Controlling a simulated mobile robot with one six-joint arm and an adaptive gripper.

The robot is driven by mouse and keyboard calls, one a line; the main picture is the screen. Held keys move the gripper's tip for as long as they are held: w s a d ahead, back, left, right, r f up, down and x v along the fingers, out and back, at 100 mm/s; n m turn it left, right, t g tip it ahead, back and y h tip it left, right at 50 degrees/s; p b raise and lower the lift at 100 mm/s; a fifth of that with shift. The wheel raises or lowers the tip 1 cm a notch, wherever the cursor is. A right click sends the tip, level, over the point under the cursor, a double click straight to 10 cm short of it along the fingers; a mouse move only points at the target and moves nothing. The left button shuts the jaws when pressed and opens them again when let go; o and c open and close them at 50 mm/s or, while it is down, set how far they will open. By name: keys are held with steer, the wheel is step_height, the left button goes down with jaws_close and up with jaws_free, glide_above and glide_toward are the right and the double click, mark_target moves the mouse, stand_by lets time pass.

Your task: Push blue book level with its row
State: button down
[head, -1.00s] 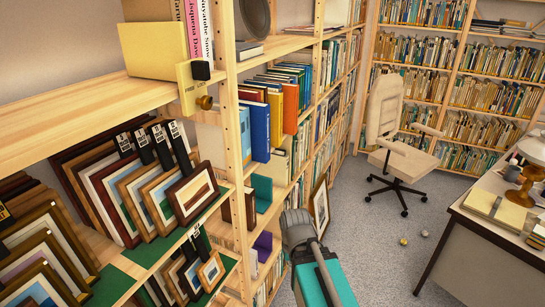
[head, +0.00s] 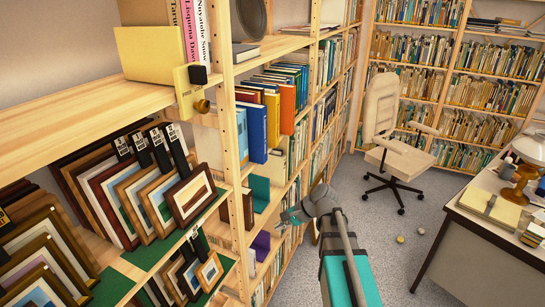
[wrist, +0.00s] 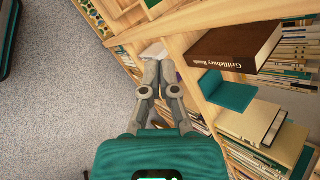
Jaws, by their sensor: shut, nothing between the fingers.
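The blue book (head: 257,135) stands upright in a row on the shelf in the head view. Its spine seems to stand forward of the orange book (head: 287,108) to its right. A narrower light-blue book (head: 242,132) stands to its left. My gripper (head: 286,217) is lower than the blue book and to its right, in front of the lower shelves, touching no book that I can make out. In the wrist view my gripper (wrist: 161,66) has its fingers together with nothing held. I cannot make out the blue book in the wrist view.
A brown book (wrist: 236,48) and a teal bookend (wrist: 226,91) are on a shelf right of my gripper. Wooden shelf uprights (head: 229,90) edge the bays. A chair (head: 385,130) and desk (head: 500,215) stand right; carpet (head: 400,240) lies between.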

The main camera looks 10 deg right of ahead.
steer(key=w+d+r+m+t+y, duration=0.3)
steer(key=w+d+r+m, duration=0.2)
steer(key=d+r+m, duration=0.1)
steer(key=w+d+r+m+t+y+p, duration=0.1)
steer(key=w+d+r+m+t+y, duration=0.2)
steer(key=d+r+m, duration=0.3)
step_height(320, 180, up, 3)
steer(key=shift+w+f+m+t, duration=0.15)
steer(key=shift+w+m+t, duration=0.55)
steer(key=shift+w, duration=0.2)
steer(key=shift+a, duration=0.15)
glide_toward(256, 153)
steer(key=w+a, duration=0.1)
steer(key=w+a+f, duration=0.1)
steer(key=w, duration=0.1)
steer(key=w+a, duration=0.1)
steer(key=shift+w+f, duration=0.2)
steer(key=shift+f, duration=0.05)
steer(key=x, duration=0.5)
steer(key=shift+w+a, duration=0.3)
